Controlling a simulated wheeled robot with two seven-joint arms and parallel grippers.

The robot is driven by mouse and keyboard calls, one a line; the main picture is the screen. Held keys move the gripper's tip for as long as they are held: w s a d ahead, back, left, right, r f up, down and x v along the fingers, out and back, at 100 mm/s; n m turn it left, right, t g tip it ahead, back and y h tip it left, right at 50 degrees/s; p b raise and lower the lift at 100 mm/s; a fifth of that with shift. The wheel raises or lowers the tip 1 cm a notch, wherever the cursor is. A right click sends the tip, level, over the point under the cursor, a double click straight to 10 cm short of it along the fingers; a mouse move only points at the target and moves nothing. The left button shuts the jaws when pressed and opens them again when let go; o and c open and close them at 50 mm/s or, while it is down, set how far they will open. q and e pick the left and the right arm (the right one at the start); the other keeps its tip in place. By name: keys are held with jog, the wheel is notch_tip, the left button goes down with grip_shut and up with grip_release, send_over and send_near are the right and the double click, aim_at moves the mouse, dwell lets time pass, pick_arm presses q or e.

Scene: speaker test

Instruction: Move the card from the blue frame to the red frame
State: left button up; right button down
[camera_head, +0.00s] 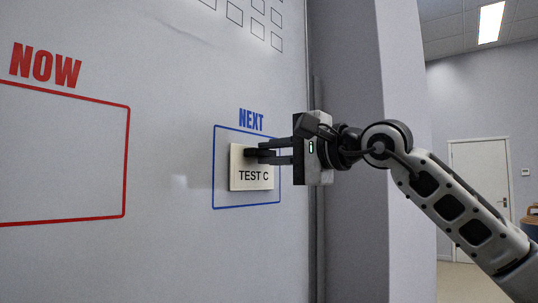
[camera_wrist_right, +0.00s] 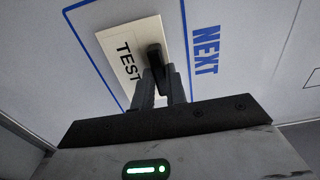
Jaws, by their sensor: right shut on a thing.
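The card (camera_head: 252,180) is cream with "TEST C" on it and sits upright inside the blue frame (camera_head: 214,170) under the word "NEXT" on the wall. My right gripper (camera_head: 262,153) is at the card's upper part, shut on a dark knob on the card's face. In the right wrist view the card (camera_wrist_right: 125,60) shows with the fingers (camera_wrist_right: 158,80) on the dark knob, which hides part of the lettering. I cannot tell whether the card touches the wall. The red frame (camera_head: 126,165) under "NOW" is at the left, and its visible inside is empty. My left gripper is out of view.
The grey wall panel (camera_head: 170,190) is clear between the two frames. Small black outlined boxes (camera_head: 235,13) are at the top. A grey pillar (camera_head: 350,230) stands right of the panel, beside my right arm. A white door (camera_head: 480,180) is far back.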

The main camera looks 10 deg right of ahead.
jog(key=shift+b+v, duration=0.5)
jog(key=shift+v, duration=0.85)
jog(key=shift+b+v, duration=0.7)
jog(key=shift+v, duration=1.25)
